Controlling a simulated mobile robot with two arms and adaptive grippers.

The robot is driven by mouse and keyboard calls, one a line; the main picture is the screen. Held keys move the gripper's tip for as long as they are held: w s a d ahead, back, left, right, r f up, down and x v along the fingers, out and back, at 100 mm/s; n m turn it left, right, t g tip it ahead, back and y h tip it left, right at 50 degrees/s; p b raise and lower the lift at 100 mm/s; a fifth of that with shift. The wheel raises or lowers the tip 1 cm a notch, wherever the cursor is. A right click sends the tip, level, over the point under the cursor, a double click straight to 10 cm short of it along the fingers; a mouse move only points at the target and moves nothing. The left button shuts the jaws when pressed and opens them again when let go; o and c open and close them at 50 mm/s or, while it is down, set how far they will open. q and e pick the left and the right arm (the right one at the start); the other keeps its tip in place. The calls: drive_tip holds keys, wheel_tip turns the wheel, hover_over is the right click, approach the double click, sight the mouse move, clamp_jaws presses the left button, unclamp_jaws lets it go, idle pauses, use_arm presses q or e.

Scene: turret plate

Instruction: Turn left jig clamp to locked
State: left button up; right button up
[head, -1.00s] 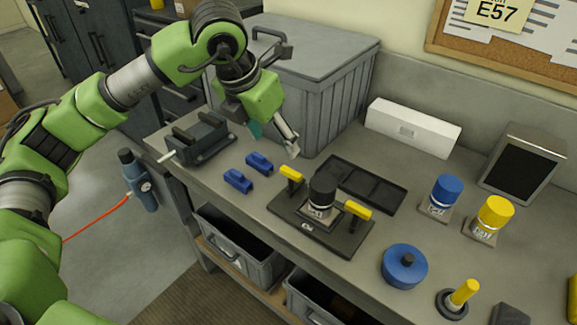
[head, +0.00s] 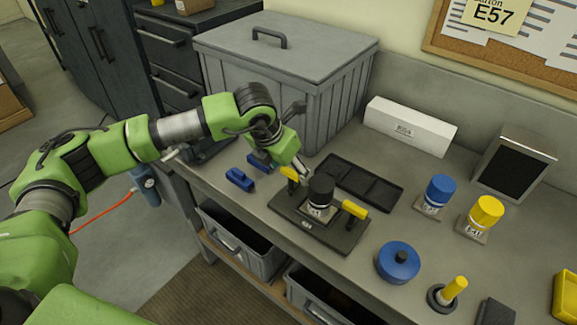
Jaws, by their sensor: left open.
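The dark jig plate (head: 341,246) lies on the bench with a black-capped turret (head: 320,195) upright at its middle. The left jig clamp (head: 290,174) has a yellow handle, partly hidden by my left gripper. The right clamp (head: 354,209) also has a yellow handle and stands clear. My left gripper (head: 294,172) is open, with its fingers down at the left clamp's handle; whether they touch it I cannot tell. My right gripper is not in view.
Two blue blocks (head: 240,180) lie left of the jig. A black tray (head: 360,184) lies behind it. Blue-capped (head: 440,189) and yellow-capped (head: 486,211) turrets and a blue round part (head: 398,262) are at the right. A large grey bin (head: 290,70) stands behind my arm.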

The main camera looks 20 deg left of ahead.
use_arm(q)
drive_tip(key=c, duration=1.1)
